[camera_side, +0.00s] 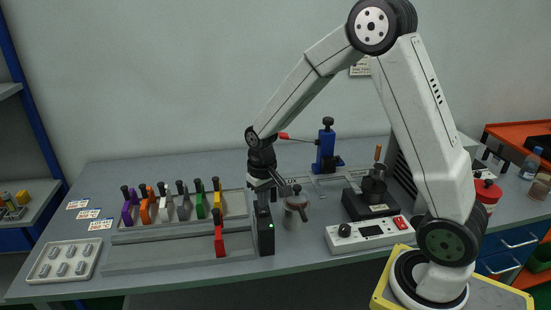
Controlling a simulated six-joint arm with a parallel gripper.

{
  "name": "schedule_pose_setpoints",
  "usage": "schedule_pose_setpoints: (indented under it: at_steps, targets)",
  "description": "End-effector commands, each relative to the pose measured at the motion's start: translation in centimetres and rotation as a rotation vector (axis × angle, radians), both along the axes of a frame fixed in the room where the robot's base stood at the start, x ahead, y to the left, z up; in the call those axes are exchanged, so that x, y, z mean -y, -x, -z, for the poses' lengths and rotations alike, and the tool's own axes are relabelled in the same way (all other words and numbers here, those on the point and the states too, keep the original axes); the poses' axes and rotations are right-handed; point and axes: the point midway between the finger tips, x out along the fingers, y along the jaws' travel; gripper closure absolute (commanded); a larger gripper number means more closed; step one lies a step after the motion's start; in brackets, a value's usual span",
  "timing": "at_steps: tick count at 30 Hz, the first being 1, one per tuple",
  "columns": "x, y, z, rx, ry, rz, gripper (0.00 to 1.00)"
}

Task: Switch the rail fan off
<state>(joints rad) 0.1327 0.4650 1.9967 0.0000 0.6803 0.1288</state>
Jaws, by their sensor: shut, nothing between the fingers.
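A black upright box stands at the right end of the rail, and I take it to be the rail fan (266,243). A small green light glows on its front face. My gripper (263,196) points down right over the top of this box, with its fingers together and empty. The fingertips are dark against the dark box, so I cannot tell whether they touch it. The fan's switch is too small or too hidden to make out.
A red holder (219,243) stands on the front rail just left of the fan. Several coloured holders (165,210) line the rear rail. A grey lidded pot (296,208) stands close on the right, beside a white control box (368,234). A tray (47,274) lies front left.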

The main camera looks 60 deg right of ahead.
Motion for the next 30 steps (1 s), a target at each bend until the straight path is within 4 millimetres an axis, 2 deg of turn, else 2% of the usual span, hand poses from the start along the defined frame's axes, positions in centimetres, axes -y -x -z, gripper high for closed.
schedule_pose_setpoints:
  at_steps: [30]
  targets:
    - [0.0, 0.0, 1.1, 0.000, 0.000, 0.000, 1.00]
